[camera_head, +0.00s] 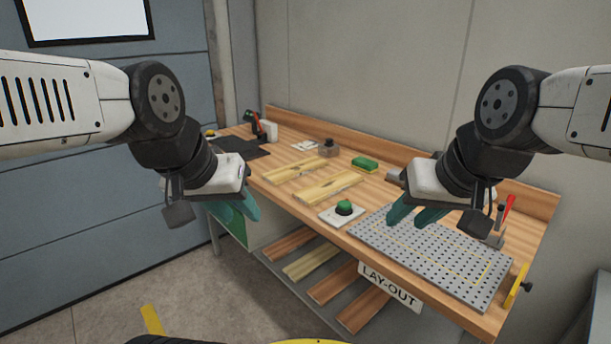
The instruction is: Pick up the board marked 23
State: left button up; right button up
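Two pale boards lie on the wooden bench top, a farther one (295,169) and a nearer one (328,187), with dark marks too small to read. Several more boards lie on the shelf below, including a pale one (311,261) and a browner one (333,283). I cannot tell which board bears 23. My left gripper (238,211) hangs near the bench's left front edge, its teal fingers apart and empty. My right gripper (414,217) is above the perforated metal plate, its teal fingers apart and empty. Neither gripper touches a board.
A LAY-OUT sign (390,287) hangs on the front edge.

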aim_at(312, 195)
jog(key=i+j, duration=0.2)
jog(key=i, duration=0.3)
jog(key=i+j, duration=0.25)
jog(key=i, duration=0.25)
